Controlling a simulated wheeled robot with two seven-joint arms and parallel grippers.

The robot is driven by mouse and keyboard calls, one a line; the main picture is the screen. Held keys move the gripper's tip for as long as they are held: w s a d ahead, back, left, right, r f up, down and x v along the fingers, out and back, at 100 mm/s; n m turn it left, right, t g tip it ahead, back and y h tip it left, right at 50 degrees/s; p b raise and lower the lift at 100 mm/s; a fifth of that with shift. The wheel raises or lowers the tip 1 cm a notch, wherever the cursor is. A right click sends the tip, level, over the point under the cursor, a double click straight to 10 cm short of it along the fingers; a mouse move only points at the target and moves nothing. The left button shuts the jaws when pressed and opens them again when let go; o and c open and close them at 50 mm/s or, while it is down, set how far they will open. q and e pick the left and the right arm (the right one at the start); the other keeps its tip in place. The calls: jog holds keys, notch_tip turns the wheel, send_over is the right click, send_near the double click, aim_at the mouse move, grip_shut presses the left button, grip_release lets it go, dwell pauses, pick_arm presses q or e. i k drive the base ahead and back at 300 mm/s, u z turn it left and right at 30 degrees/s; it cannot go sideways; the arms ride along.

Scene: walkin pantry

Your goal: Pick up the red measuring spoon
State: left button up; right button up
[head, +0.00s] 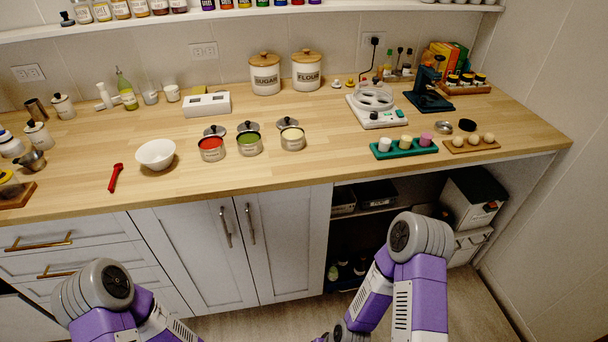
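The red measuring spoon (115,177) lies on the wooden countertop (300,163) at the left in the head view, near the front edge. It is a small red spoon with its handle pointing toward the front edge. It lies apart from the white bowl on its right. My two purple and grey arms show low in the view, in front of the cabinets and below the counter. Neither gripper is visible, and nothing touches the spoon.
A white bowl (156,154) stands right of the spoon. Open tins with red (212,148), green (249,143) and cream (293,138) contents stand further right. A wooden tray (18,196) is at the far left. The counter around the spoon is clear.

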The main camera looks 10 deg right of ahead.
aim_at(117, 167)
jog(key=u, duration=0.35)
jog(key=k, duration=0.2)
jog(key=z, duration=1.05)
jog(key=i, duration=1.1)
jog(key=u, duration=0.7)
jog(key=k, duration=0.5)
jog(key=z, duration=1.1)
jog(key=i, duration=0.25)
jog(key=u, duration=2.6)
